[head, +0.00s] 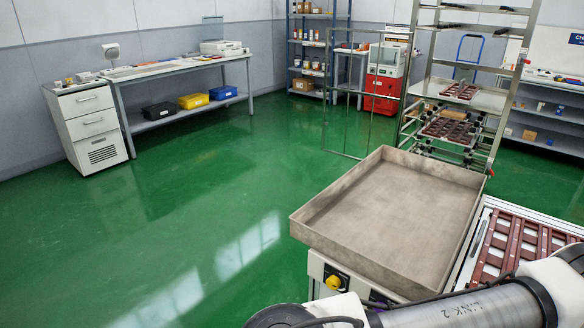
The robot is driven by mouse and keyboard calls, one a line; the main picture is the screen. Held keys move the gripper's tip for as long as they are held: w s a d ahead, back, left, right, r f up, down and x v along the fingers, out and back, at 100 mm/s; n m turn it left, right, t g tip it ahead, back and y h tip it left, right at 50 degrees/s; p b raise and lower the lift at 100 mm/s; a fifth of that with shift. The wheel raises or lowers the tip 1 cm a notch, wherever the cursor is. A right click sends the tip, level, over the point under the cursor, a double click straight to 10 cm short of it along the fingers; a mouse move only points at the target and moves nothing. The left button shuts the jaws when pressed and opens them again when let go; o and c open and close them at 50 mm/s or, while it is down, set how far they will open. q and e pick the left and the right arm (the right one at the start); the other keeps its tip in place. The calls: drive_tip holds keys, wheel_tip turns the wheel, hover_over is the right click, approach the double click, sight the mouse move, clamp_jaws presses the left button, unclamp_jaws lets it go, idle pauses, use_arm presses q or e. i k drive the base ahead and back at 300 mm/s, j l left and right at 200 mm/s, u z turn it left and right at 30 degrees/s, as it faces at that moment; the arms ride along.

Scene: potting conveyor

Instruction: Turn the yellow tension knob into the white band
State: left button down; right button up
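The yellow knob (334,283) is small in the head view, at the lower middle. It sits on a dark plate on the front of the white machine cabinet (316,265), below the near left corner of the metal tray. The white band and the knob's pointer are too small to make out, so I cannot tell where the knob is set. Part of my own arm crosses the bottom right, just right of and below the knob. Neither gripper is in view.
A large empty metal tray (318,240) lies above the knob. A frame with reddish-brown slats (500,258) is at its right. A metal rack (490,95) stands behind. Open green floor (190,215) lies to the left, with a white drawer unit (92,125) beyond.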

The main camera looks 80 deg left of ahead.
sight(333, 283)
drive_tip(key=u, duration=2.35)
